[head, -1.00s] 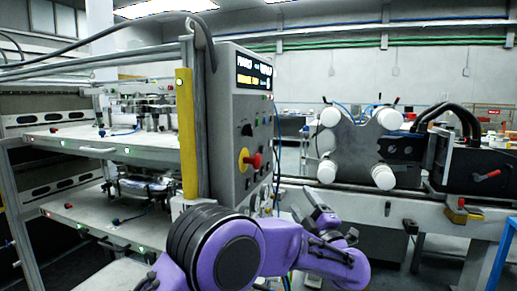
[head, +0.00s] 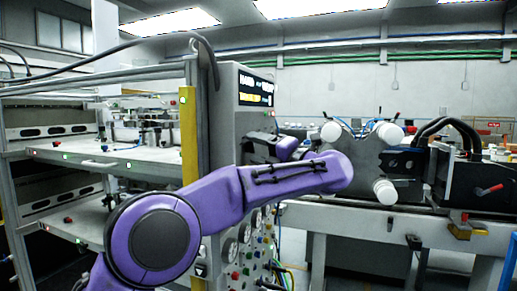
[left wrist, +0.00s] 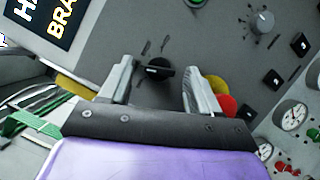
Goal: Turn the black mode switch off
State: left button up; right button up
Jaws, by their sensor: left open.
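The black mode switch (left wrist: 157,72) is a round knob with a raised bar on the grey control panel (left wrist: 100,25). In the left wrist view its bar lies roughly crosswise. My left gripper (left wrist: 159,80) is open, with one pale finger on each side of the knob. I cannot tell whether the fingers touch it. In the head view my left gripper (head: 264,146) is at the panel face, and my arm and hand hide the switch. My right gripper is not in view.
A red knob (left wrist: 227,106) with yellow behind it sits beside the right finger. A grey dial (left wrist: 262,22), black square switches (left wrist: 299,44) and gauges (left wrist: 291,116) are further right. The lit display (head: 254,90) is above. A roller machine (head: 352,148) stands right of the panel.

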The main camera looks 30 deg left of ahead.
pick_arm(q)
jog(key=c, duration=1)
jog(key=shift+c, duration=0.2)
jog(key=shift+f+n+y+b, duration=0.2)
jog(key=shift+n+y+b, duration=0.1)
jog(key=shift+n+b, duration=0.5)
jog(key=shift+f+n+g+y+b, duration=0.15)
jog(key=shift+n+g+y+b, duration=0.3)
jog(key=shift+n+b, duration=0.75)
jog(key=n+g+b, duration=0.1)
jog(key=n, duration=0.2)
jog(key=shift+w+y, duration=0.1)
jog(key=shift+y, duration=0.25)
jog(key=shift+w+n+g+y+b, duration=0.1)
jog(key=shift+n+g+y+b, duration=0.1)
jog(key=shift+n+g, duration=0.6)
jog(key=shift+n+g+y+b, duration=0.15)
jog(key=shift+n+g, duration=0.1)
jog(key=shift+n, duration=0.95)
jog(key=shift+r+n, duration=0.2)
jog(key=shift+n, duration=0.1)
